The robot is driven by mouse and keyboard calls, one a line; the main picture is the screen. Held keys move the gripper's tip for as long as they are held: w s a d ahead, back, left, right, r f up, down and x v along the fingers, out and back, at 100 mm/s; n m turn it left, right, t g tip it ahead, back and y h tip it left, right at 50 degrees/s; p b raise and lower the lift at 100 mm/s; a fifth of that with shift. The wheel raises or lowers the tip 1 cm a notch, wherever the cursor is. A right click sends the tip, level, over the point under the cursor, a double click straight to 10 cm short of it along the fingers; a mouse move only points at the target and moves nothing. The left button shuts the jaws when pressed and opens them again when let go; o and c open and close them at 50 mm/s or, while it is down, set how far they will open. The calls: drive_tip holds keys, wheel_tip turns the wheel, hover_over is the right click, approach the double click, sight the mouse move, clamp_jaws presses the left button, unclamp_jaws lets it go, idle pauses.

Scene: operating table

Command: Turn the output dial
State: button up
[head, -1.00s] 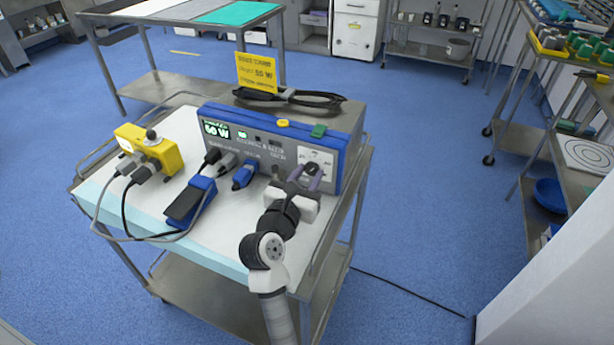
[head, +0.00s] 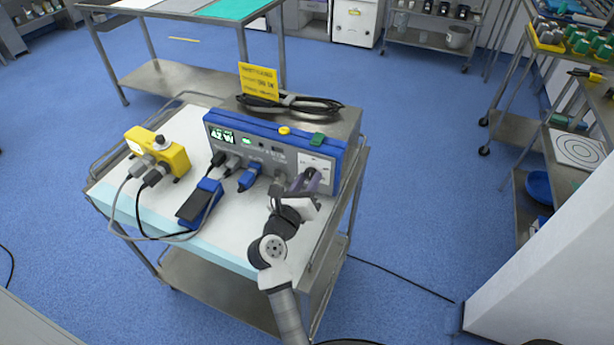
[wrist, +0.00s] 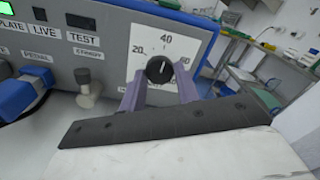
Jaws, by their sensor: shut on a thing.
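The output dial (wrist: 159,70) is a black knob with a white pointer line on a white scale plate at the right end of the generator's front. In the wrist view the pointer points up, near the 40 mark. My gripper (wrist: 161,84) is shut on the dial, one purple finger on each side. In the head view my gripper (head: 308,182) hides most of the dial. The blue and grey generator (head: 262,146) has a lit green display (head: 222,135) that appears to read 42 W.
A blue foot pedal (head: 200,203) and a yellow box (head: 170,157) sit left on the cart. Plugged cables crowd the front left of my gripper.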

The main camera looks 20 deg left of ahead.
drive_tip(key=o, duration=1)
drive_tip(key=shift+s, duration=0.1)
drive_tip(key=s+b, duration=0.2)
drive_tip(key=s, duration=0.4)
drive_tip(key=s+b, duration=0.1)
drive_tip(key=s, duration=0.6)
drive_tip(key=shift+a+f+b, duration=0.1)
drive_tip(key=shift+a+b, duration=0.1)
drive_tip(key=shift+b, duration=0.2)
drive_tip(key=shift+s, duration=0.35)
